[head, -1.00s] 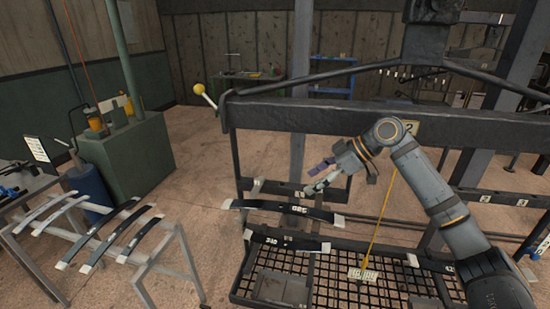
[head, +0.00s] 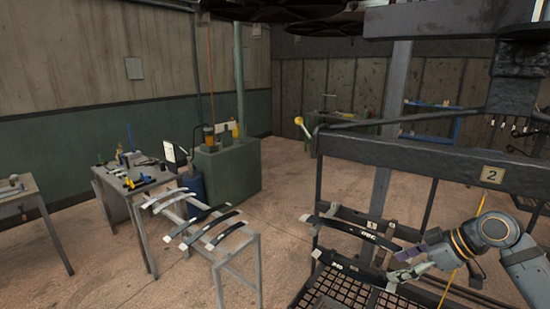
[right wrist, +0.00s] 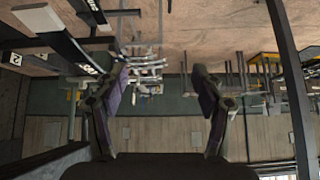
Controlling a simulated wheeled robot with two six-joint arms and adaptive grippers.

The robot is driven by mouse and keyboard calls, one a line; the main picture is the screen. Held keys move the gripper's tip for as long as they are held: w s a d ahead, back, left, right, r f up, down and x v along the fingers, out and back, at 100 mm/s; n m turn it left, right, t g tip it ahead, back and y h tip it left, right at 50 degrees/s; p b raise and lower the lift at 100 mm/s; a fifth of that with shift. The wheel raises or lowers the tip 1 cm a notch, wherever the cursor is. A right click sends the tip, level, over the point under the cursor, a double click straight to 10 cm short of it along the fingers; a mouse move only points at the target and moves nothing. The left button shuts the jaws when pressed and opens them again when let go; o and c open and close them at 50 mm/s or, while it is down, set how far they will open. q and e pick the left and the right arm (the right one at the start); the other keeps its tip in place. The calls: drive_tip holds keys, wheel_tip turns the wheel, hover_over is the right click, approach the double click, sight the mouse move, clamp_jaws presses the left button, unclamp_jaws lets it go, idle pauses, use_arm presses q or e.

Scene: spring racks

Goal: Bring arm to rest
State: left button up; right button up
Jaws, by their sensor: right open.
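My right arm comes in from the right edge of the head view. Its gripper (head: 402,264) is open and empty, in front of the dark rack (head: 420,165) with the number 2 plate. The two fingers also show apart in the right wrist view (right wrist: 160,90), with nothing between them. A dark leaf spring (head: 352,232) with pale ends lies on the rack, left of the gripper. Another spring (head: 345,268) lies below it, partly out of clear sight. My left gripper is not in view.
A grey stand (head: 250,262) holding several springs is left of the rack. A workbench with tools (head: 135,180) and a green cabinet (head: 228,165) stand behind it. A yellow-knobbed lever (head: 299,121) sticks out from the rack. Open floor lies between stand and rack.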

drive_tip(key=s+a+f+m+h, duration=0.1)
drive_tip(key=s+a+f, duration=0.2)
drive_tip(key=f, duration=0.3)
drive_tip(key=s+a+f+m+g+h, duration=0.1)
drive_tip(key=s+a+f, duration=0.15)
drive_tip(key=f, duration=0.35)
drive_tip(key=s+a+f+m+h, duration=0.1)
drive_tip(key=s+a+f, duration=0.1)
drive_tip(key=s+f, duration=0.3)
drive_tip(key=s+f+m+h, duration=0.4)
drive_tip(key=s+f+m, duration=0.15)
drive_tip(key=s, duration=0.65)
drive_tip(key=s+d+f+m+g+b, duration=0.1)
drive_tip(key=d+f+g+b, duration=0.2)
drive_tip(key=f, duration=2.5)
use_arm(q)
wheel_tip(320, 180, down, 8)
drive_tip(key=b, duration=0.4)
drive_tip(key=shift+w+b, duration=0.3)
drive_tip(key=shift+b, duration=0.05)
use_arm(e)
drive_tip(key=s+d+f, duration=0.1)
drive_tip(key=s+f, duration=1.8)
drive_tip(key=f, duration=0.3)
drive_tip(key=shift+s+d, duration=0.3)
drive_tip(key=shift+d, duration=0.05)
